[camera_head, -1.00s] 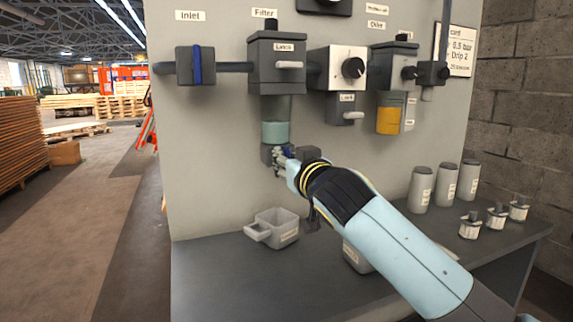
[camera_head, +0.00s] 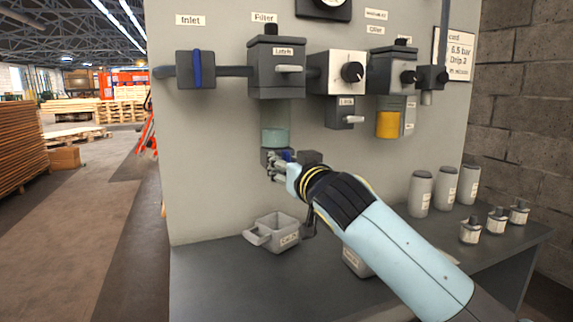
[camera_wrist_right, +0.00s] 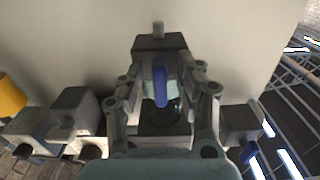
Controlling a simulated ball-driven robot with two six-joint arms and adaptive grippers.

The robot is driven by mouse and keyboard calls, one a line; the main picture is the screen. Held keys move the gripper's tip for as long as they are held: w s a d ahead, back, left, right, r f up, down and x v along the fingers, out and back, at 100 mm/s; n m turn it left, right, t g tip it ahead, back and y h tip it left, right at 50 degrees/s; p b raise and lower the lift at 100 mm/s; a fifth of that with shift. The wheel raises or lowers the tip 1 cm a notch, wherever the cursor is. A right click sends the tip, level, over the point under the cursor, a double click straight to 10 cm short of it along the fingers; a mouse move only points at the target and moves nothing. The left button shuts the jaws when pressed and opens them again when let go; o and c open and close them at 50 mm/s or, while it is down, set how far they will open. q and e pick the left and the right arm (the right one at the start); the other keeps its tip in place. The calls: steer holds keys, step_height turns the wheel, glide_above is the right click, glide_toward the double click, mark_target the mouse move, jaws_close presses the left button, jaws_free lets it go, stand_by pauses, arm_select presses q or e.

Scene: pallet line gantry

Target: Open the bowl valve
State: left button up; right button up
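The filter (camera_head: 276,70) hangs on the grey panel with a clear bowl (camera_head: 275,125) holding pale green liquid under it. The bowl valve is the dark block at the bowl's bottom with a blue handle (camera_head: 288,155), partly hidden by my right gripper (camera_head: 274,164). In the right wrist view the blue handle (camera_wrist_right: 160,84) stands between the two fingers of my right gripper (camera_wrist_right: 162,85). The fingers are apart, with gaps on both sides of the handle. My left gripper is in neither view.
A grey open container (camera_head: 272,234) stands on the bench (camera_head: 215,275) below the bowl. Another container is partly hidden behind my arm. Grey canisters (camera_head: 420,192) and small bottles (camera_head: 470,231) stand at the right. The blue-handled inlet valve (camera_head: 196,69) is at upper left.

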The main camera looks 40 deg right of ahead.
steer(key=v, duration=1.2)
stand_by(0.3)
